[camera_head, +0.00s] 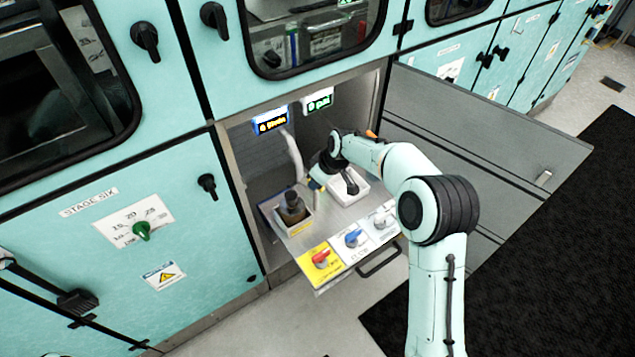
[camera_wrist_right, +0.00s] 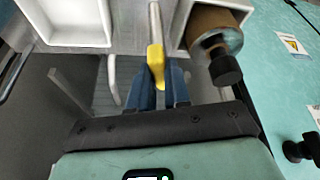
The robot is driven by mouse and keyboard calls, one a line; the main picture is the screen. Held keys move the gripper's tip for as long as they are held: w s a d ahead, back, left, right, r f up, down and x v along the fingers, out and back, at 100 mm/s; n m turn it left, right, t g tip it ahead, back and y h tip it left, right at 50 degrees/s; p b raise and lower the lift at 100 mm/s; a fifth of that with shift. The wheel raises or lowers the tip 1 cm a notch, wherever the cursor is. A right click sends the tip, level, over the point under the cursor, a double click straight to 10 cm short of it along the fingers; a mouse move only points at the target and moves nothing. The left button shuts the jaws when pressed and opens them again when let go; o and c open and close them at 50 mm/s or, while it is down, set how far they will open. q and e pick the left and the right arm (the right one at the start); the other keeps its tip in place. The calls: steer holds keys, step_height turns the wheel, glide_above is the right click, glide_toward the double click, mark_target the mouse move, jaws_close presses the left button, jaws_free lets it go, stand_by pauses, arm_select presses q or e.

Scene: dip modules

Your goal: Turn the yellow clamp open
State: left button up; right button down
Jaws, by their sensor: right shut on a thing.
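The yellow clamp (camera_wrist_right: 156,62) shows in the right wrist view as a small yellow lever at the end of a grey metal bar. My right gripper (camera_wrist_right: 160,88) has its blue fingers on either side of the lever and is shut on it. In the head view my right gripper (camera_head: 318,180) reaches into the open bay, just behind a dark bottle (camera_head: 293,210); the clamp is mostly hidden there. My left gripper is not in view.
A pulled-out drawer carries a red knob (camera_head: 320,257), a blue knob (camera_head: 353,237) and a white knob (camera_head: 382,217) at its front. A white tray (camera_head: 360,191) lies beside my gripper. An open grey door (camera_head: 470,130) stands right of the bay.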

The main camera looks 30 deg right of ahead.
steer(key=shift+a+m+h, duration=0.1)
steer(key=shift+m+h, duration=0.6)
steer(key=shift+m, duration=1)
steer(key=shift+s+f+m, duration=0.1)
steer(key=shift+m, duration=0.2)
steer(key=c, duration=1.1)
jaws_free()
steer(key=v, duration=1.3)
steer(key=shift+s+p, duration=0.15)
steer(key=shift+p, duration=0.15)
